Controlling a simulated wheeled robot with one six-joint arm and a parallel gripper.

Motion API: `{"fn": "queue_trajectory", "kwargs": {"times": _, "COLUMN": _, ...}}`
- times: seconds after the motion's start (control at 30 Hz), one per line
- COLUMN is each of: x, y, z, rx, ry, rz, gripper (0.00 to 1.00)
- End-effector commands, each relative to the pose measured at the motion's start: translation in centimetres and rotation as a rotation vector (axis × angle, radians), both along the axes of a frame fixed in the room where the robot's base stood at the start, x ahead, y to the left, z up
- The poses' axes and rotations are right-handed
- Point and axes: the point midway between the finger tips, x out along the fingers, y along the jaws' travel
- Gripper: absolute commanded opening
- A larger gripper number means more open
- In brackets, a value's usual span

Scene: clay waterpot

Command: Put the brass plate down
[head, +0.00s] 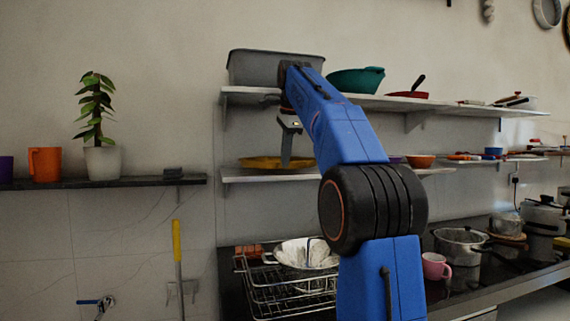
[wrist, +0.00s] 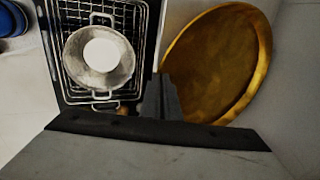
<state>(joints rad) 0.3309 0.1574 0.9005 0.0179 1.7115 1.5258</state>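The brass plate (head: 262,162) is a round, shallow, golden plate at the left part of the lower wall shelf. It looks level and close to the shelf top; I cannot tell whether it rests fully on it. In the wrist view the plate (wrist: 222,62) fills the right side, its lower part hidden by my gripper. My gripper (head: 286,160) points down, its finger in front of the plate. In the wrist view the dark fingertips (wrist: 162,95) meet the plate's left rim. Whether they are shut on the rim or only beside it is unclear.
The upper shelf (head: 345,98) hangs just above, with a grey bin (head: 252,66) and green bowl (head: 350,82). An orange bowl (head: 420,161) stands farther right on the lower shelf (head: 275,175). A dish rack (head: 262,293) with a metal colander (head: 300,252) is below.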

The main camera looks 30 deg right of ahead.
Motion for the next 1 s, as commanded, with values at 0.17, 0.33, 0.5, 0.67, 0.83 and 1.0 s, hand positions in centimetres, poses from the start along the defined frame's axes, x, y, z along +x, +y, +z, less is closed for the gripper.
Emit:
{"fn": "queue_trajectory", "kwargs": {"times": 0.17, "x": 0.2, "y": 0.0, "z": -1.5, "rx": 0.000, "ry": 0.000, "rz": 0.000, "gripper": 0.00}}
{"fn": "queue_trajectory", "kwargs": {"times": 0.33, "x": 0.4, "y": -0.1, "z": -1.8, "rx": -0.001, "ry": -0.002, "rz": 0.000, "gripper": 0.00}}
{"fn": "queue_trajectory", "kwargs": {"times": 0.5, "x": 0.4, "y": -0.1, "z": -1.8, "rx": -0.001, "ry": -0.002, "rz": 0.000, "gripper": 0.00}}
{"fn": "queue_trajectory", "kwargs": {"times": 0.67, "x": 0.4, "y": -0.1, "z": -1.9, "rx": 0.000, "ry": 0.000, "rz": 0.000, "gripper": 0.21}}
{"fn": "queue_trajectory", "kwargs": {"times": 0.83, "x": 0.4, "y": -0.1, "z": -1.9, "rx": 0.000, "ry": 0.000, "rz": 0.000, "gripper": 0.21}}
{"fn": "queue_trajectory", "kwargs": {"times": 1.0, "x": 0.3, "y": -0.1, "z": -1.7, "rx": 0.000, "ry": 0.000, "rz": 0.000, "gripper": 0.21}}
